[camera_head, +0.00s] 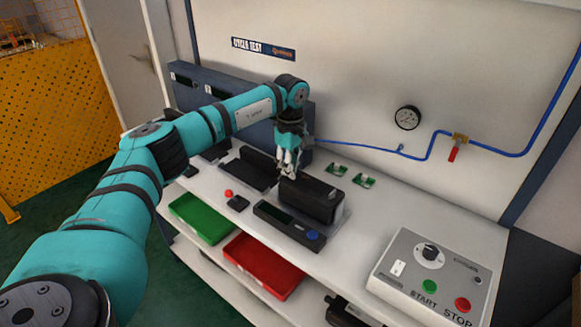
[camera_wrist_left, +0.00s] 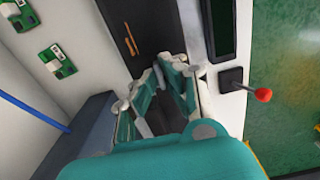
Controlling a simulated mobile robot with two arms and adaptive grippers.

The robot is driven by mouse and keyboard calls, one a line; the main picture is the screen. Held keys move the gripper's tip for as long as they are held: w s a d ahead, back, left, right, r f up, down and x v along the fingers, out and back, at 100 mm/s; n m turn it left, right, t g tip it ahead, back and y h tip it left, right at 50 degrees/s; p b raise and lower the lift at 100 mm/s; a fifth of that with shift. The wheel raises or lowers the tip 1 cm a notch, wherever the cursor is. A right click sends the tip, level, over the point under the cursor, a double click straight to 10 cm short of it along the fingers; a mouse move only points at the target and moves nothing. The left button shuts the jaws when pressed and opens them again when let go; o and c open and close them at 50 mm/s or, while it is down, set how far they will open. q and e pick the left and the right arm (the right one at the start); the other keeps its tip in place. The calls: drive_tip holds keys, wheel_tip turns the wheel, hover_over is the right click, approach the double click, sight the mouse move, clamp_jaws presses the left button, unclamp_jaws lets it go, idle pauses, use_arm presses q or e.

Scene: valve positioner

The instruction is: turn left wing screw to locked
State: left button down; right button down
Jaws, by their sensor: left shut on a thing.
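The black valve positioner (camera_head: 312,200) sits on a light plate on the white bench, and its dark body also shows in the left wrist view (camera_wrist_left: 137,30). My left gripper (camera_head: 287,171) reaches down at the positioner's left end. In the left wrist view its fingers (camera_wrist_left: 172,68) are close together against that end of the body. It is shut on the left wing screw, which the fingers hide almost fully. I cannot see whether the screw is at its locked position. My right gripper is in neither view.
A display unit with a blue button (camera_head: 312,235) lies in front of the positioner. A red-knobbed lever (camera_head: 237,202) stands to its left. Two green boards (camera_head: 364,181) lie behind. The start-stop box (camera_head: 428,275) is at right. Green and red trays (camera_head: 262,265) are below.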

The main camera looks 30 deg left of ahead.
use_arm(q)
drive_tip(key=c, duration=1.5)
unclamp_jaws()
drive_tip(key=shift+r, duration=0.1)
wheel_tip(320, 180, up, 12)
drive_tip(key=shift+f, duration=0.1)
